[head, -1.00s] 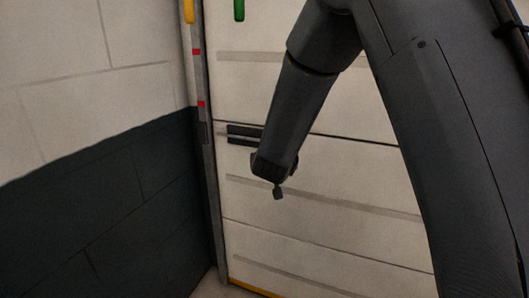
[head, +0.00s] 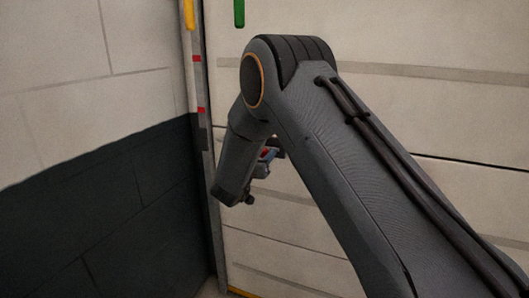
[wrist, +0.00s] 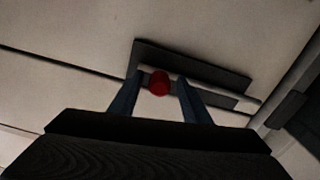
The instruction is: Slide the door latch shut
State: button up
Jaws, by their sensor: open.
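The latch is on a pale panelled door, and its dark rails (wrist: 200,62) show in the wrist view. A red knob (wrist: 159,83) sits between the two blue-grey fingers of my gripper (wrist: 160,92). The fingers are open on either side of the knob; I cannot tell whether either touches it. A grey bolt (wrist: 248,103) reaches right from the rails, and its end appears apart from the dark keeper block (wrist: 288,109) on the frame. In the head view my gripper (head: 266,161) is partly hidden by my arm, which covers most of the latch.
The door frame post (head: 205,165) stands left of the door, with the keeper and red marks on it. A wall (head: 90,100), pale above and dark below, adjoins it at the left. A yellow handle (head: 188,14) and a green handle (head: 239,12) show at the top.

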jog(key=shift+w+d, duration=0.25)
jog(key=shift+w, duration=0.4)
grip_shut()
jog(key=shift+w, duration=0.1)
